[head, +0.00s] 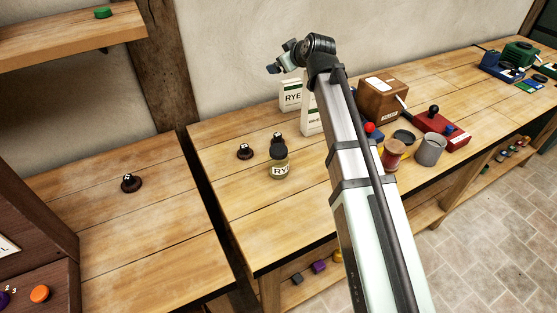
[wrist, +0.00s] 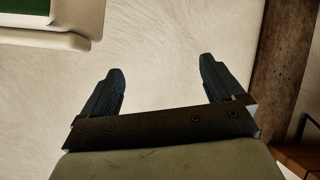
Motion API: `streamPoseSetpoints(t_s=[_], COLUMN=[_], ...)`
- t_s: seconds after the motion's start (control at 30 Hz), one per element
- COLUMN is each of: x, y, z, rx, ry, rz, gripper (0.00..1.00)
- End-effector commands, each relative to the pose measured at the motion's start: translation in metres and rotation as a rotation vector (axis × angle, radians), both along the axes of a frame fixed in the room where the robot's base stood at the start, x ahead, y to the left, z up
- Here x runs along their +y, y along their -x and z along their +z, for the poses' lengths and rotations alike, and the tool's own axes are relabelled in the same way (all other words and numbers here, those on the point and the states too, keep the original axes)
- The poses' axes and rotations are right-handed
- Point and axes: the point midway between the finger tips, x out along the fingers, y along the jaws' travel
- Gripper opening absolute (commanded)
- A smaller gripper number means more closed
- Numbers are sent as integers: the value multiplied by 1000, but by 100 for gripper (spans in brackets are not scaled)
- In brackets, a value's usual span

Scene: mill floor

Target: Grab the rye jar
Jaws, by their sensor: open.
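The rye jar (head: 279,164) is a small dark glass jar with a pale label reading "RYE". In the head view it stands upright on the wooden bench, left of my arm. My gripper (head: 281,62) is up near the wall, above and behind the jar, and apart from it. In the wrist view the gripper (wrist: 160,85) has its two dark fingers spread wide, with only pale wall between them. The jar is not in the wrist view.
Dark knobbed pieces (head: 244,152) stand close left of and behind the jar. White packets, one marked RYE (head: 291,95), stand behind it. A wooden box (head: 382,99), a grey mug (head: 431,149) and a red device (head: 440,130) are right of my arm. The bench's front left is clear.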

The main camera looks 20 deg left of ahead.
Motion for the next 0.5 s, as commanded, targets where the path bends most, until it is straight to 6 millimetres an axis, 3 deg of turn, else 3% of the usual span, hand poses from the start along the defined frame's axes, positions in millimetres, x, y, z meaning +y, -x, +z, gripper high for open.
streamPoseSetpoints(t_s=[0.1,0.3,0.5], x=[19,32,17], y=[40,110,173], z=[-24,-55,-68], rx=[125,337,527], ry=[126,349,571], rz=[87,214,287], gripper=[95,95,95])
